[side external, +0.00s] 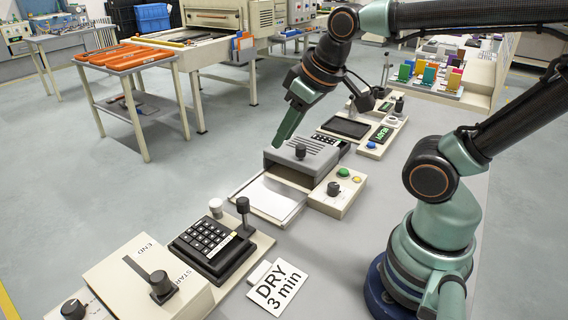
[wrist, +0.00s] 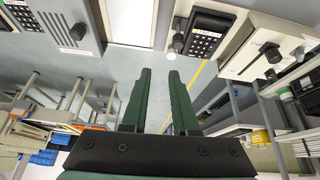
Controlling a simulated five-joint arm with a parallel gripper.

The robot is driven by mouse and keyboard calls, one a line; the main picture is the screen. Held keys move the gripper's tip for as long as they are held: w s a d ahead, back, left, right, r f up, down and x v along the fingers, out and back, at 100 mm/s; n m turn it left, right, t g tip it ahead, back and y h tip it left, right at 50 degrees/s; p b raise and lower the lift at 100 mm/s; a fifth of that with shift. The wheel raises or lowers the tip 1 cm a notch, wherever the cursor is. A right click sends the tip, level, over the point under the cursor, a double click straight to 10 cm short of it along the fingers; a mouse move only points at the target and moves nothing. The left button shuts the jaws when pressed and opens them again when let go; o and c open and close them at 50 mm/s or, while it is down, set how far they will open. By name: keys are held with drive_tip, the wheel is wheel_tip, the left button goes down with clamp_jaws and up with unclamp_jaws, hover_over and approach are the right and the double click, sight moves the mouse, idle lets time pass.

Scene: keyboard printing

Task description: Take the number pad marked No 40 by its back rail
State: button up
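A black number pad (side external: 208,238) with several keys sits on a cream base in the side view, lower left of my gripper. It also shows at the top right of the wrist view (wrist: 203,42). A pale strip lies along one edge, but I cannot read a number on it. My gripper (side external: 280,143) hangs above the bench near that unit, apart from both pads. Its fingers (wrist: 159,72) are open and empty.
The grey-topped unit (side external: 299,154) has a pale tray (side external: 268,198) in front. A cream box marked START and END (side external: 139,279) with a lever stands at lower left, by a DRY 3 min card (side external: 280,288). Upright knobs (side external: 243,208) rise beside the pad.

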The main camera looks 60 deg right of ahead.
drive_tip(key=w+a+f+n+g, duration=0.35)
drive_tip(key=a+n, duration=0.25)
drive_tip(key=n, duration=0.2)
drive_tip(key=n+g, duration=0.2)
drive_tip(key=n, duration=0.7)
hover_over(233, 253)
wheel_tip(233, 253, down, 6)
drive_tip(key=f, duration=0.6)
drive_tip(key=shift+s+f, duration=0.2)
drive_tip(key=shift+w+f, duration=0.2)
drive_tip(key=shift+f, duration=2.85)
clamp_jaws()
